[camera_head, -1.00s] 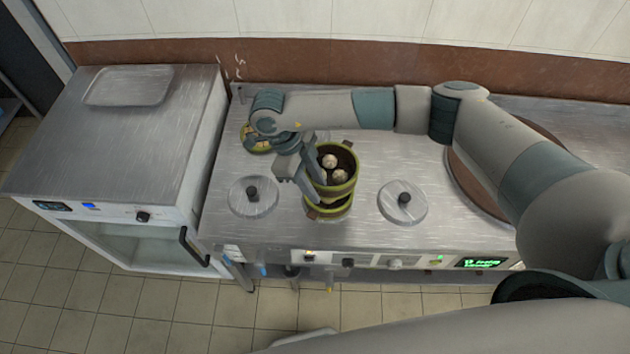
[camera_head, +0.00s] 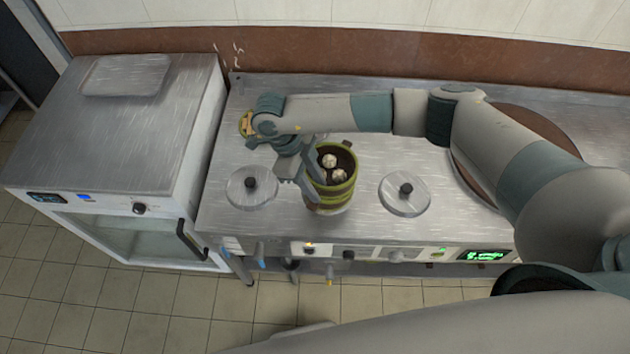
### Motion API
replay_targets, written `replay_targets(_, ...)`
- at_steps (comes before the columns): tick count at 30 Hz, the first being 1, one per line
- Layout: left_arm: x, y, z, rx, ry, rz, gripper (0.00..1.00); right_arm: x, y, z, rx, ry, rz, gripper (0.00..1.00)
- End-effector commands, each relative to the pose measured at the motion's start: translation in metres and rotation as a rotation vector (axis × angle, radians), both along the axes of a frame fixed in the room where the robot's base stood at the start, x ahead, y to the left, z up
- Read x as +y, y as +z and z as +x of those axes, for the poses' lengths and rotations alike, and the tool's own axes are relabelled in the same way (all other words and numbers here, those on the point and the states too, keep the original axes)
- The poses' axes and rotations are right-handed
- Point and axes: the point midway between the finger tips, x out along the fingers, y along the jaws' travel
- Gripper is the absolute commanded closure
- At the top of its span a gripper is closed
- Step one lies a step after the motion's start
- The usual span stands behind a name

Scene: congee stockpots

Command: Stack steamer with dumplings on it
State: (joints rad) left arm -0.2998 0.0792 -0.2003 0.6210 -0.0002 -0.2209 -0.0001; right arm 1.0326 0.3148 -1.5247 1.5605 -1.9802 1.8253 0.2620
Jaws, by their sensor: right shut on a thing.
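A round green-rimmed steamer (camera_head: 346,190) holds a few pale dumplings (camera_head: 335,168) on its dark inside. It sits on top of another green-banded steamer (camera_head: 330,207), stacked and roughly level, on the steel counter. My right gripper (camera_head: 312,186) is at the upper steamer's left side, shut on its wall. My right arm reaches in from the right, across the back of the counter. Another yellow-green round piece (camera_head: 246,124) is mostly hidden behind the wrist. My left gripper is out of view.
Round metal lids with black knobs lie on the counter to the left (camera_head: 251,188) and right (camera_head: 405,193) of the stack. A large brown round lid (camera_head: 520,130) is behind my arm. A steel cabinet (camera_head: 120,130) with a tray (camera_head: 125,75) stands at left.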

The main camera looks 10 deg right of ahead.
Motion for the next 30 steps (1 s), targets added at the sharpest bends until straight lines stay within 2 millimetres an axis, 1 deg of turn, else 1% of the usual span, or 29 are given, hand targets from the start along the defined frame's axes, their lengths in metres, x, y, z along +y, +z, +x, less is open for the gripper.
replay_targets(1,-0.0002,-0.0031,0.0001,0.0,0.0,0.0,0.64,0.0001,-0.0045,0.0,0.0,0.0,0.0,1.0)
replay_targets(6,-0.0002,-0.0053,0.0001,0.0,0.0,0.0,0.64,0.0001,-0.0099,0.0,0.0,0.0,0.0,1.0)
replay_targets(30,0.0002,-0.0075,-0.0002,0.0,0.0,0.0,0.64,0.0003,-0.0108,0.0004,-0.001,0.0,0.0,1.0)
